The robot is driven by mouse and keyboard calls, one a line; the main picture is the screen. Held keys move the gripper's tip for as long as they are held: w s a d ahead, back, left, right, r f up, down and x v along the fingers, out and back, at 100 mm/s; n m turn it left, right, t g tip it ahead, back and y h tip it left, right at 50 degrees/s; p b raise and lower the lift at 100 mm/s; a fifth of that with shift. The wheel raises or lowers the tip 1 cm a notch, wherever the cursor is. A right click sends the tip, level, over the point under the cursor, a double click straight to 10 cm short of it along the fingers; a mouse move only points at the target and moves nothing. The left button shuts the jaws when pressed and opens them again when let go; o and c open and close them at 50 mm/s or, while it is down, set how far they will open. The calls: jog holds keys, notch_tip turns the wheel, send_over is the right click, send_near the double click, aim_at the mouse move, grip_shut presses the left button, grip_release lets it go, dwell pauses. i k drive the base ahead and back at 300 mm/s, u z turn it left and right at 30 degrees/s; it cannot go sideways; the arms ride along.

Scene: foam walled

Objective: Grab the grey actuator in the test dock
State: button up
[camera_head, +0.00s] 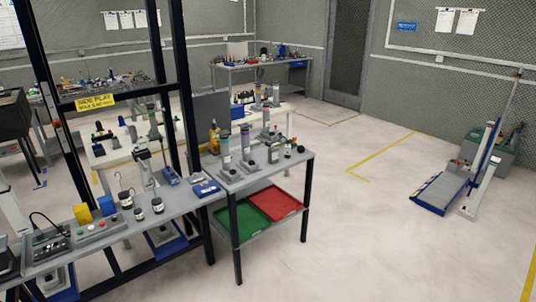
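More similar cylinders stand on the white table behind. They are too small to tell which is the grey actuator or which base is the test dock. My gripper is not in view.
A black post frame with a yellow sign (95,101) stands at left, beside a long grey bench (172,207) with jars and devices. Green (238,219) and red (276,203) trays lie under the small table. Open floor spreads right, towards a blue-edged platform (447,192).

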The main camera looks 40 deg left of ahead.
aim_at(266, 135)
jog(key=u, duration=0.35)
jog(key=i, duration=1.65)
jog(key=u, duration=0.65)
jog(key=i, duration=0.75)
jog(key=u, duration=0.8)
jog(key=i, duration=0.55)
jog(key=u, duration=0.7)
jog(key=i, duration=0.5)
jog(key=u, duration=0.2)
